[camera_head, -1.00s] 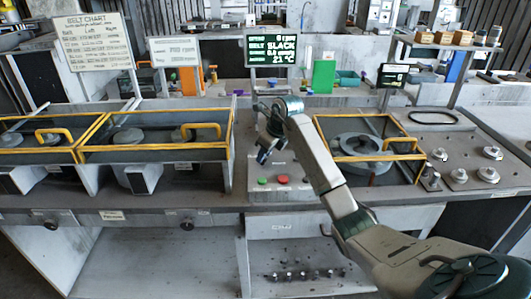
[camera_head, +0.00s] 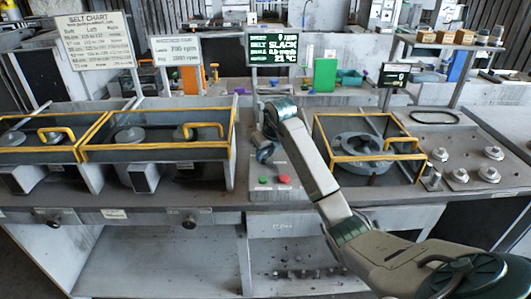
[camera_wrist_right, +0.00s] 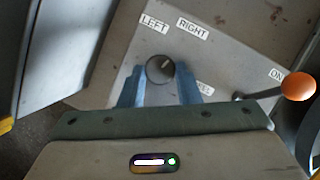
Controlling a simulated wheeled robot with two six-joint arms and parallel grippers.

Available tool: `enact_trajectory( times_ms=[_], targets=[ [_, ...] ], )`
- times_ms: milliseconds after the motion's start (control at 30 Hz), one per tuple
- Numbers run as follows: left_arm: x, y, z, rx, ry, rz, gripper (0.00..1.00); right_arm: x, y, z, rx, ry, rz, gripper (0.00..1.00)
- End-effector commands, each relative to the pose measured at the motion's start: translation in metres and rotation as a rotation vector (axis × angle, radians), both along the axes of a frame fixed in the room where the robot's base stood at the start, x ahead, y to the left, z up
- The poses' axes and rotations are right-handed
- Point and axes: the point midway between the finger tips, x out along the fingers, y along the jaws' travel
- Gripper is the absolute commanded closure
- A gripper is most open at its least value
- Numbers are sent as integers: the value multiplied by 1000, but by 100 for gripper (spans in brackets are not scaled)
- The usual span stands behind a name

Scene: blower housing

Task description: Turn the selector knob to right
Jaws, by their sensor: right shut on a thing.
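The selector knob (camera_wrist_right: 160,69) is a small dark round knob on a grey panel in the right wrist view. A LEFT label (camera_wrist_right: 153,23) and a RIGHT label (camera_wrist_right: 192,28) sit above it. The light mark on the knob points up and right, roughly toward RIGHT. My right gripper (camera_wrist_right: 159,85) has its blue fingers on either side of the knob and is shut on it. In the head view my right gripper (camera_head: 265,152) is over the middle control panel, and the knob is hidden there. My left gripper is not in view.
In the wrist view an orange-tipped lever (camera_wrist_right: 298,86) stands right of the knob, near an ON label. In the head view green and red buttons (camera_head: 284,180) lie in front of the gripper. Yellow-framed bays (camera_head: 155,150) flank the panel.

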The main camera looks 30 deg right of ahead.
Motion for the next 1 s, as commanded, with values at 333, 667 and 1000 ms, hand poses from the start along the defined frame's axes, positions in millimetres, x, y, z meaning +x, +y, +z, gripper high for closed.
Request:
enact_trajectory(
  times_ms=[333,667,1000],
  targets=[
    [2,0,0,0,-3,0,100,0,0,1,0,-1,1,48],
    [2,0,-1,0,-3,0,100,-1,0,4,-1,-1,2,48],
    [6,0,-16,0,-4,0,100,-25,0,62,-3,-6,2,48]
  ],
)
